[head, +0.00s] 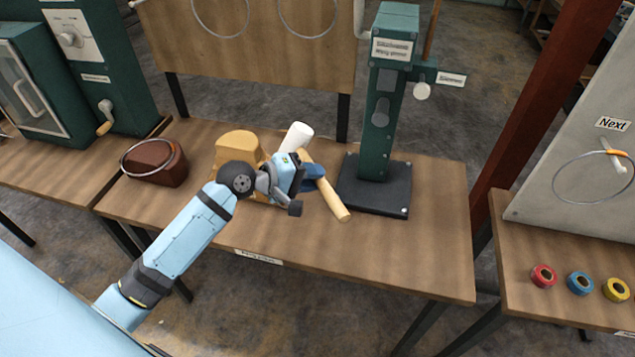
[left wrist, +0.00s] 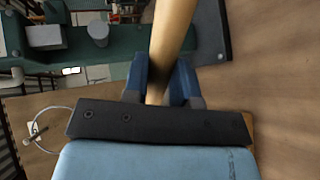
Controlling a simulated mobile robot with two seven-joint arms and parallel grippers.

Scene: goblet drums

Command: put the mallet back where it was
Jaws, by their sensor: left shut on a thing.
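My left gripper (head: 313,176) is shut on the mallet's pale wooden handle (head: 335,203) above the middle table. The handle slants down to the right in the head view, its free end towards the front of the table. A white rounded piece (head: 297,136) at the upper end looks like the mallet's head, partly hidden by my gripper. In the left wrist view the handle (left wrist: 172,38) runs up between the blue fingers (left wrist: 161,82). A tan wooden block (head: 238,147) stands just left of the gripper, partly hidden by my arm. I cannot tell whether the mallet touches it.
A green post on a black base (head: 376,185) stands close to the right of the handle. A brown block with a wire ring (head: 153,163) lies at the left. The table's front right (head: 400,255) is clear. Another table at the right holds coloured rings (head: 579,283).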

